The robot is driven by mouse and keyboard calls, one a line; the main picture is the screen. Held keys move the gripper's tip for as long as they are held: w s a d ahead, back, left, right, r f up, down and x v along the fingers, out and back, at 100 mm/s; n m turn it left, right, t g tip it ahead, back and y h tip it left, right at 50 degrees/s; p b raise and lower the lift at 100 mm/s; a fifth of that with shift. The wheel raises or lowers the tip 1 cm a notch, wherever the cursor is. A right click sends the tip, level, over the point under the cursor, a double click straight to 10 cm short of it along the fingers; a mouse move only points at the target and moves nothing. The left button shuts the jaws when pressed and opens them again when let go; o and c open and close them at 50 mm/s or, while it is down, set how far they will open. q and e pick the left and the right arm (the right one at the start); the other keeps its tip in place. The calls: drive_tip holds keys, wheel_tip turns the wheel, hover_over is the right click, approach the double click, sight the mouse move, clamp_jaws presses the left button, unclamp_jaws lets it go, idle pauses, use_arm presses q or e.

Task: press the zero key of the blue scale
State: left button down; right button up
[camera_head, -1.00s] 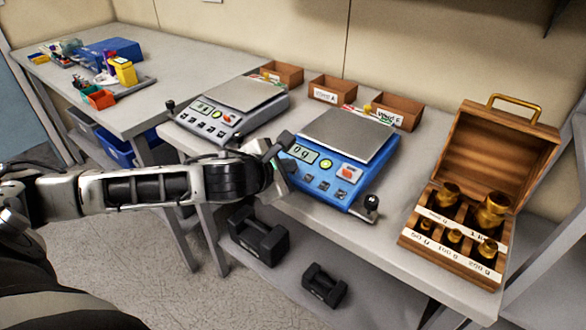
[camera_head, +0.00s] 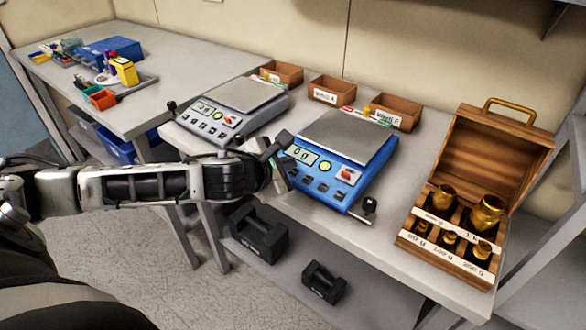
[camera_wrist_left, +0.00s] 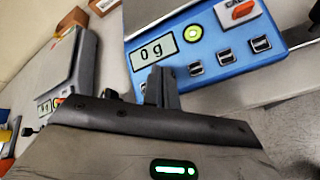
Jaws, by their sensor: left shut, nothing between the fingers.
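The blue scale (camera_head: 334,183) stands on the table with a bare metal pan (camera_head: 348,135). Its display (camera_wrist_left: 154,51) reads "0 g" in the left wrist view. My left gripper (camera_head: 285,138) is shut and empty at the scale's left front edge. In the left wrist view its fingers (camera_wrist_left: 161,86) rise just below the display. Whether they touch the scale is unclear. My right gripper is not in view.
A grey scale (camera_head: 225,115) stands left of the blue one. A wooden box of brass weights (camera_head: 455,240) is open at the right. Wooden trays (camera_head: 332,91) line the back. Black weights (camera_head: 258,235) lie on the shelf below.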

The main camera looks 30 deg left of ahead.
use_arm(q)
drive_tip(key=shift+r, duration=0.15)
drive_tip(key=r+p, duration=0.2)
drive_tip(key=s+r+p, duration=0.1)
drive_tip(key=r+p, duration=0.1)
drive_tip(key=shift+s+r, duration=0.15)
drive_tip(key=shift+r, duration=0.15)
idle(0.7)
